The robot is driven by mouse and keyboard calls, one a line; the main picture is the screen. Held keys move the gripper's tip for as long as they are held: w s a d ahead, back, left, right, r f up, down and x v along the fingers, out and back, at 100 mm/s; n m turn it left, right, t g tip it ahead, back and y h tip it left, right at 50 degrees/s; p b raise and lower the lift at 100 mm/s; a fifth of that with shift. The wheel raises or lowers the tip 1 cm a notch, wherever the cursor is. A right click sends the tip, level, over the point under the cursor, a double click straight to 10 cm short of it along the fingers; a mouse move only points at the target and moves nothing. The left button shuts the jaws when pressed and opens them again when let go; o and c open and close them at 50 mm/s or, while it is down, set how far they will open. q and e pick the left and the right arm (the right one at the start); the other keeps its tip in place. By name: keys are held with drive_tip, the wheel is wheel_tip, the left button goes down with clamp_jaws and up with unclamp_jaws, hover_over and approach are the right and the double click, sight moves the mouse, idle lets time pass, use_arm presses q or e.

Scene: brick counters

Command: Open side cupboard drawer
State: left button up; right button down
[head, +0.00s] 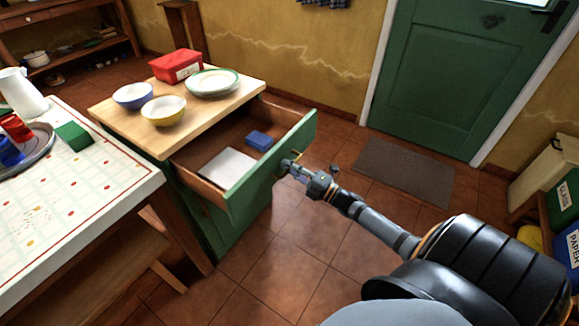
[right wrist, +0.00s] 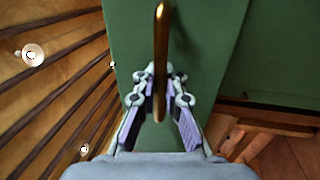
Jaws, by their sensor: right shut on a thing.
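The green side cupboard (head: 215,236) has a wooden top, and its drawer is pulled well out. The drawer front (head: 270,163) is green; inside lie a white flat item (head: 223,167) and a blue item (head: 259,140). My right gripper (head: 292,168) is at the brass handle (head: 291,160) on the drawer front. In the right wrist view the brass handle (right wrist: 161,50) runs between the fingers of my right gripper (right wrist: 160,100), which is shut on it. The left gripper is not in view.
Bowls (head: 163,110), plates (head: 212,82) and a red box (head: 176,65) stand on the cupboard. A patterned table (head: 100,190) with a bench (head: 110,285) is at the left. A doormat (head: 405,172) lies before the green door (head: 460,70). Bins (head: 560,200) stand at the right.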

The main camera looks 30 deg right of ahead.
drive_tip(key=shift+f, duration=0.15)
drive_tip(key=c, duration=1.7)
unclamp_jaws()
drive_tip(key=shift+s, duration=0.1)
drive_tip(key=v, duration=1.1)
drive_tip(key=shift+s+d, duration=0.15)
drive_tip(key=shift+s, duration=0.2)
